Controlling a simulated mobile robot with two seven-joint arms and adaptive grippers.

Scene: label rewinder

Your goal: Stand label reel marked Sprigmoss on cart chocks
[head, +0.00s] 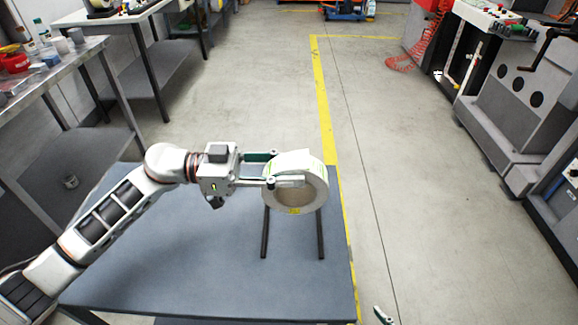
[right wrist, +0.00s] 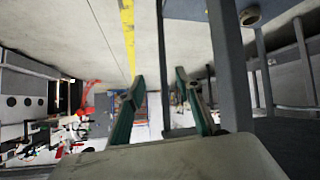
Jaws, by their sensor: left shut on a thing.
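A cream-white label reel (head: 316,179) with a wide hollow core is held upright over the cart (head: 160,270). Green print and a yellow patch show on it, but I cannot read the name. My left gripper (head: 284,170) is shut on the reel, reaching from the left with one finger across its near face. The chocks (head: 264,238) are two dark parallel bars on the cart top. The reel is above their far ends and hides them; I cannot tell if it touches them. My right gripper (right wrist: 159,82) is open and empty; a fingertip shows in the head view (head: 383,315).
A workbench (head: 75,62) with a red container (head: 14,62) and small items stands at the left. Grey machines (head: 520,90) stand at the right. The floor right of the cart, past the yellow line (head: 323,100), is clear.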

